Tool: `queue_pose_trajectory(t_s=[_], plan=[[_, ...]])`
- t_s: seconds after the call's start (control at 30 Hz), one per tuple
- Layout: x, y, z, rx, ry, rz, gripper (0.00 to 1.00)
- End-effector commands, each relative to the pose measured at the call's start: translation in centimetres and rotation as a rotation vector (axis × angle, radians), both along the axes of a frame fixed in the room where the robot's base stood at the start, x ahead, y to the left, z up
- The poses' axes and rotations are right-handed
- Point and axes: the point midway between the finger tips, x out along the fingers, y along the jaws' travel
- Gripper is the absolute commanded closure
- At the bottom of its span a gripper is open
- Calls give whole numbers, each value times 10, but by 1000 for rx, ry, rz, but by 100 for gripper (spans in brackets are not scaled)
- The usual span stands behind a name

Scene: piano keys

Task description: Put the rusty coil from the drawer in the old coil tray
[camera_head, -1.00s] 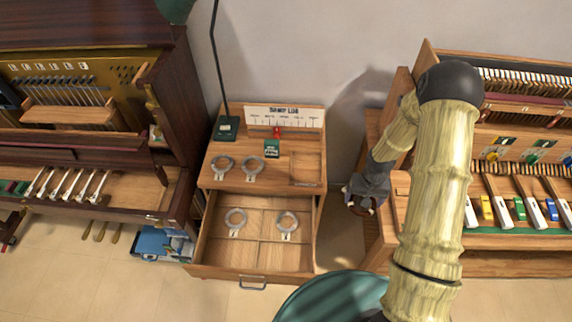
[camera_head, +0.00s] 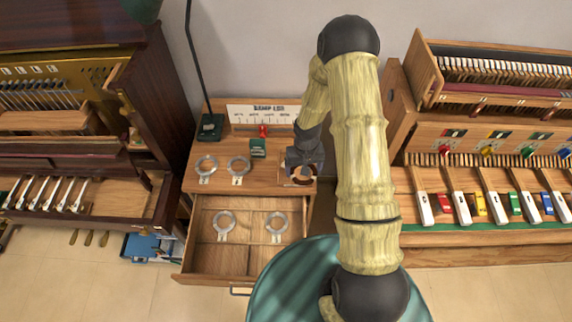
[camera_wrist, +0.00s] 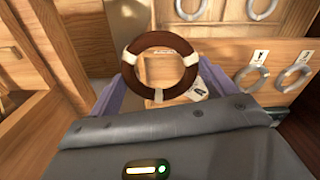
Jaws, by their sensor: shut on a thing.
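The rusty coil (camera_wrist: 134,76) is a brown ring with pale wrappings. It is in my gripper (camera_wrist: 160,88), between the two purple fingers in the wrist view. In the head view my gripper (camera_head: 303,166) is over the right part of the cabinet top, and the coil (camera_head: 303,181) shows below it. The old coil tray (camera_head: 279,179) is there, mostly hidden by my gripper and the coil. Its small label (camera_wrist: 165,50) shows through the ring. I cannot tell whether the coil touches the tray. The drawer (camera_head: 205,262) is open below and holds two grey coils.
Two grey tagged coils (camera_head: 217,165) lie on the cabinet top left of the tray. A green box (camera_head: 258,147), a lamp base (camera_head: 211,127) and a scale sign (camera_head: 262,114) stand behind. Pianos flank the cabinet on the left (camera_head: 100,210) and right (camera_head: 470,240).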

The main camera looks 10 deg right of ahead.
Motion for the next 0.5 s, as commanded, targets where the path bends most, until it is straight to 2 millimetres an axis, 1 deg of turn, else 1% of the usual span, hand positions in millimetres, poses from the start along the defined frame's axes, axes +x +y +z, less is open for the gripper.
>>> queue_pose_trajectory(t_s=[0.37,0.5], plan=[[1,8,-1,0,-1,24,43],[7,6,-6,-4,-3,92,43]])
